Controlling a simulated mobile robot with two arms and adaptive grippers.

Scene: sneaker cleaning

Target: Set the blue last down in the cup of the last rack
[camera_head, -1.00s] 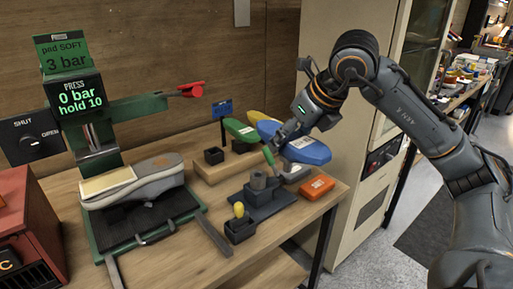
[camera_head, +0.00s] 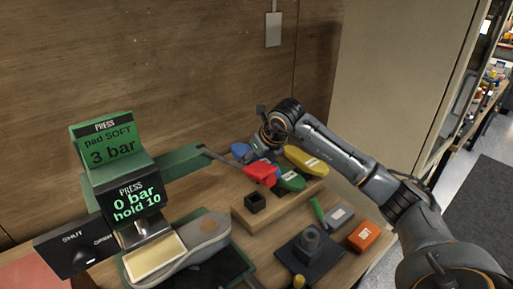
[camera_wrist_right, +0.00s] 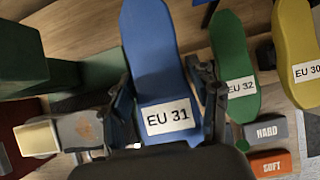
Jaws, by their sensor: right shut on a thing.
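My right gripper (camera_head: 262,148) is shut on the blue last (camera_wrist_right: 155,45), marked EU 31, which stands between its fingers in the right wrist view. In the head view, the blue last (camera_head: 240,151) shows partly behind the red press handle. The wooden last rack (camera_head: 285,213) has an empty-looking dark cup (camera_head: 256,202) at its left end. The gripper and blue last are behind and above this cup in the picture. The green last (camera_head: 291,181), EU 32, and yellow last (camera_head: 306,161), EU 30, are to the right of the cup. My left gripper is out of view.
The red press handle (camera_head: 261,173) reaches close to the gripper and rack. The press (camera_head: 140,200) with a grey sneaker (camera_head: 210,236) stands at left. A dark holder (camera_head: 311,259), grey HARD block (camera_head: 339,215) and orange SOFT block (camera_head: 363,236) lie in front right.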

